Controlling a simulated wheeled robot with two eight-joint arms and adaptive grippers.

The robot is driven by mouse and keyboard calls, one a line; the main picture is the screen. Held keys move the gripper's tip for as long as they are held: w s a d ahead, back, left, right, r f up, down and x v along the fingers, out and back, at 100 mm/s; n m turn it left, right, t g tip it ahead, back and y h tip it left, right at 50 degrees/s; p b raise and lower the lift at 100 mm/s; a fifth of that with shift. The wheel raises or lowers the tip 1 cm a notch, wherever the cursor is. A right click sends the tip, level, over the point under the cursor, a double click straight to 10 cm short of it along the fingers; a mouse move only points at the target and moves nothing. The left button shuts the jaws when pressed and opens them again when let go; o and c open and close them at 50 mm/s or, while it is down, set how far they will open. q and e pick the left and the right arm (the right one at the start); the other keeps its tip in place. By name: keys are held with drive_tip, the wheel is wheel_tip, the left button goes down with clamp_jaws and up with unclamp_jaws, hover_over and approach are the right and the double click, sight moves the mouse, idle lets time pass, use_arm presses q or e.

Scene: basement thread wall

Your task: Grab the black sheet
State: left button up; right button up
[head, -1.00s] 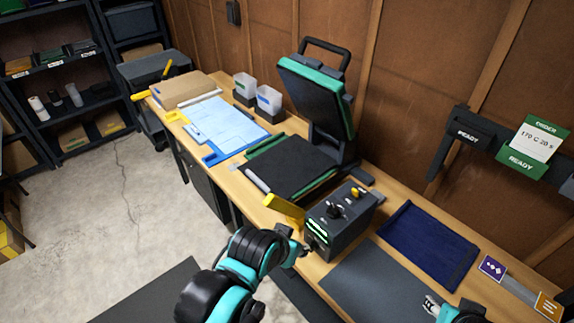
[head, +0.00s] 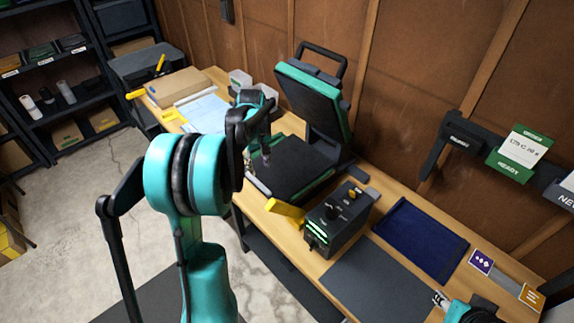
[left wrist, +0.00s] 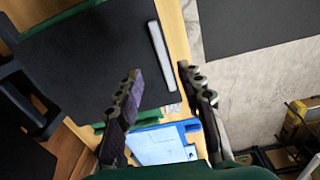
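A black flat sheet-like surface (head: 297,172) lies on the lower plate of the open press, with green edging beside it. It fills much of the left wrist view (left wrist: 90,60). I cannot tell a loose sheet from the plate's own pad there. My left gripper (head: 262,152) hangs above the near left edge of this surface. In the left wrist view (left wrist: 160,76) its fingers are spread apart with nothing between them; a pale bar (left wrist: 161,52) shows just past them. My right gripper (head: 440,299) is at the lower right, too small to read.
The press lid (head: 318,103) stands raised behind the black surface. A control box (head: 338,220) with a yellow piece (head: 286,214) stands to its right. A navy cloth (head: 420,238) and a dark grey mat (head: 378,285) lie further right. A blue-edged clipboard shows in the wrist view (left wrist: 160,146).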

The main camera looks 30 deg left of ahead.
sight(259, 182)
use_arm(q)
drive_tip(key=shift+w+a+f+n, duration=0.2)
drive_tip(key=shift+a+f, duration=0.2)
drive_tip(key=shift+a, duration=0.15)
drive_tip(key=shift+w+a+f+n, duration=0.1)
drive_tip(key=shift+a+f+n, duration=0.1)
drive_tip(key=shift+a+f, duration=0.3)
wheel_tip(259, 182, down, 2)
drive_tip(key=shift+f, duration=0.2)
wheel_tip(259, 182, down, 5)
drive_tip(key=shift+w+d+f+b, duration=0.1)
drive_tip(key=shift+d+f+b, duration=0.1)
drive_tip(key=shift+b, duration=0.75)
drive_tip(key=shift+r, duration=0.1)
clamp_jaws()
